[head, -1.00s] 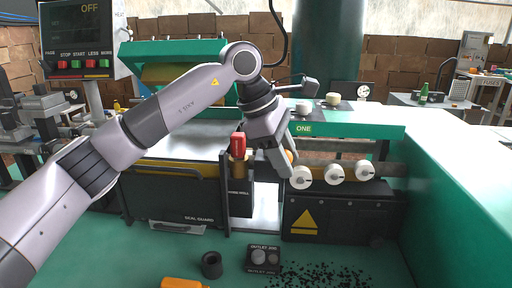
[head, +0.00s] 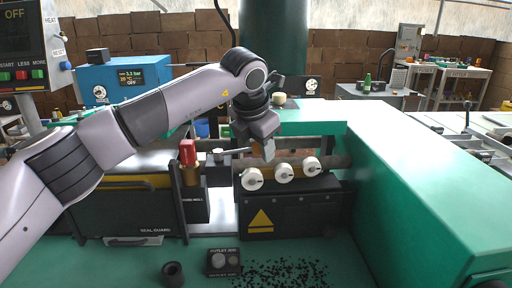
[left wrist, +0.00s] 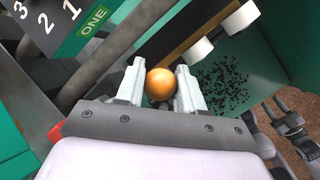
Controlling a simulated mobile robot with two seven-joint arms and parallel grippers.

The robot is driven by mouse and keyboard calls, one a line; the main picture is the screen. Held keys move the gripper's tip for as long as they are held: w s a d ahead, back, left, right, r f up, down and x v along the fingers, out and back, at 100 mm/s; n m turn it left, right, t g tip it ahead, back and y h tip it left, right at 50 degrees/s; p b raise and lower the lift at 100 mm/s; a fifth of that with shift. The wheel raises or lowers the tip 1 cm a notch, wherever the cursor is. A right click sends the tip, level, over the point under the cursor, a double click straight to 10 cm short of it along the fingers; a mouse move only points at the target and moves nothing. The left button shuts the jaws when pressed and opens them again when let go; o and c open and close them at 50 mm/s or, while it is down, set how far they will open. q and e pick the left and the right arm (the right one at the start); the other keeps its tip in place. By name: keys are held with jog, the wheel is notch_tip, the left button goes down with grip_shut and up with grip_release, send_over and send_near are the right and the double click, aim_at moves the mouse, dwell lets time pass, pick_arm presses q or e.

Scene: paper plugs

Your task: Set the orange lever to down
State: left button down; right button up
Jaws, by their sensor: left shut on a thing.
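The lever's round orange knob (left wrist: 160,84) sits between the two pale fingers of my left gripper (left wrist: 160,88) in the left wrist view. The fingers are shut on it, one on each side. In the head view my left gripper (head: 267,150) is above the white knobs at the machine's front, and its hand and fingers hide the orange knob. A thin grey rod (head: 236,151) runs from the left to the gripper. The lever's exact angle cannot be told.
White knobs (head: 284,172) stick out close below the gripper. A red-topped brass part (head: 188,153) stands to the left. A green housing (head: 400,190) fills the right. Black pellets (head: 280,272) lie on the green surface.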

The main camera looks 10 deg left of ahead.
pick_arm(q)
jog(key=shift+w+a+n+y+p, duration=0.1)
jog(key=shift+w+n+y+p, duration=0.3)
jog(key=shift+w+n, duration=0.55)
jog(key=shift+w+a+f+n+y+p, duration=0.1)
jog(key=shift+w+a+n+y+p, duration=0.15)
jog(key=shift+n, duration=0.6)
jog(key=shift+w, duration=0.1)
jog(key=c, duration=0.7)
grip_release()
jog(key=shift+c, duration=0.2)
jog(key=shift+b+v, duration=0.5)
jog(key=shift+v, duration=3.15)
